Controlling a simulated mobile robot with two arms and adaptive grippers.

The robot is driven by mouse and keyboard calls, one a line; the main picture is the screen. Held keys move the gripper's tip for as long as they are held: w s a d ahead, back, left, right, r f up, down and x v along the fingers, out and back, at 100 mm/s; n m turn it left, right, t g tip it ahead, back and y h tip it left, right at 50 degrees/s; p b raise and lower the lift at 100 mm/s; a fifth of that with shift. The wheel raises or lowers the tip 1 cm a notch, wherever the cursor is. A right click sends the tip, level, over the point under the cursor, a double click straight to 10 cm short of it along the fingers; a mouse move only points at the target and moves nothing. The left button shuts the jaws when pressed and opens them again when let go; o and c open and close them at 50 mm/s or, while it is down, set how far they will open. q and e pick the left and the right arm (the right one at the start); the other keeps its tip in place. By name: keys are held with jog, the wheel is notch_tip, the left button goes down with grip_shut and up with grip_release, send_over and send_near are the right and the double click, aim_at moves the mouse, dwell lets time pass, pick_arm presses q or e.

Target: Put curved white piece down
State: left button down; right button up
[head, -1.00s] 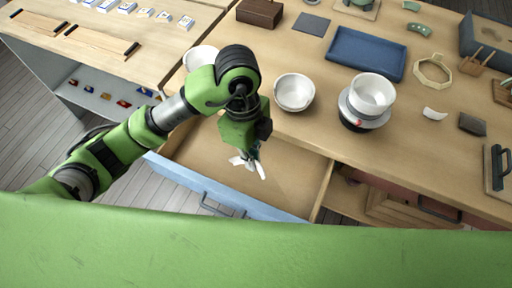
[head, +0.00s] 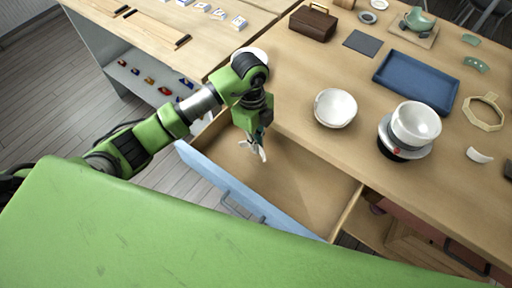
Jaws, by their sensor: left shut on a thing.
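My left gripper (head: 258,143) points down over the open drawer (head: 300,190) and is shut on a curved white piece (head: 262,153). Only part of that piece shows below the fingers. I cannot tell whether it touches the drawer floor. Another curved white piece (head: 479,155) lies on the table at the right. My right gripper is not in view.
The workbench (head: 300,75) carries a white bowl (head: 335,108), another bowl on a round stand (head: 415,125), a blue tray (head: 416,84) and a brown box (head: 312,22). A white bowl (head: 248,52) is partly behind my left arm. The drawer's right part is clear.

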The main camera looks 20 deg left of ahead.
pick_arm(q)
jog(key=shift+w+a+f, duration=0.1)
jog(key=shift+a+f, duration=0.05)
jog(key=shift+f, duration=1.6)
jog(key=c, duration=2.2)
grip_release()
jog(key=shift+f, duration=0.1)
jog(key=r, duration=0.8)
jog(key=w+a+r, duration=0.1)
jog(key=r, duration=0.3)
jog(key=shift+w+r, duration=0.1)
